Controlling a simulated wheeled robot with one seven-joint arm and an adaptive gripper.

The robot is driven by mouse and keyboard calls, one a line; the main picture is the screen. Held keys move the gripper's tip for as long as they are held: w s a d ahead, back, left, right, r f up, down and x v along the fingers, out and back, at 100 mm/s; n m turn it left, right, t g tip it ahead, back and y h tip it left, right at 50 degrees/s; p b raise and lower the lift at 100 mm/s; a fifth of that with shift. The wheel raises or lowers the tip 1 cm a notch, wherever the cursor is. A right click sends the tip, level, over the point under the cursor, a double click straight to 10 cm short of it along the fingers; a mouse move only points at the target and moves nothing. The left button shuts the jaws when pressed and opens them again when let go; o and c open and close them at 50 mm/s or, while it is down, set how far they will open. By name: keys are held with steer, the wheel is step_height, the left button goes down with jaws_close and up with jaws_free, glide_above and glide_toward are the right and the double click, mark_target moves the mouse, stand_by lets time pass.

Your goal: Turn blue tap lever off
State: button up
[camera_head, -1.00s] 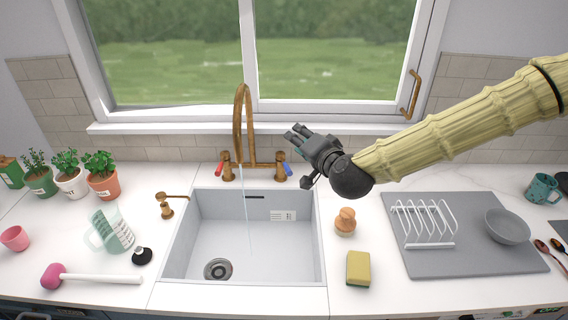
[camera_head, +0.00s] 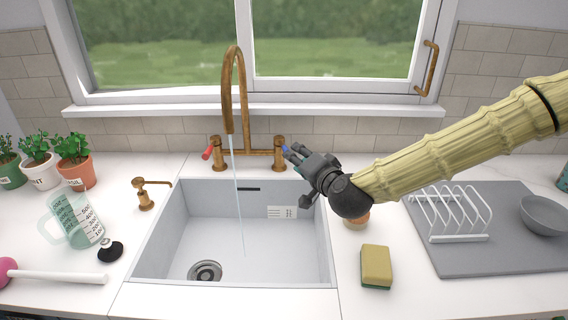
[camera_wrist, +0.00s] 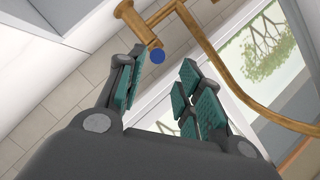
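The brass tap (camera_head: 235,100) stands behind the sink, with a thin stream of water running from its spout. Its blue lever (camera_head: 285,149) is at the right valve, mostly hidden behind my gripper in the head view. In the wrist view the blue lever (camera_wrist: 157,56) shows as a round end just beyond and between the fingertips, apart from them. My gripper (camera_head: 293,158) is open and empty, close to the lever's right side. It also shows in the wrist view (camera_wrist: 160,80), its teal-padded fingers spread. The red lever (camera_head: 207,153) is at the left valve.
The white sink (camera_head: 150,262) lies below the tap. The window (camera_head: 330,90) and its sill are behind. A brass soap dispenser (camera_head: 146,195) is left of the sink; a sponge (camera_head: 376,266), a wooden-topped brush (camera_head: 356,217) and a dish rack (camera_head: 455,215) are right.

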mark_target(284, 147)
steer(key=shift+w+f, duration=0.1)
steer(key=shift+f, duration=0.3)
steer(key=p+x, duration=0.1)
steer(key=x, duration=0.9)
steer(key=shift+w+a+f+p, duration=0.1)
steer(key=shift+w+a+p, duration=0.05)
steer(key=shift+w+p, duration=0.15)
jaws_close()
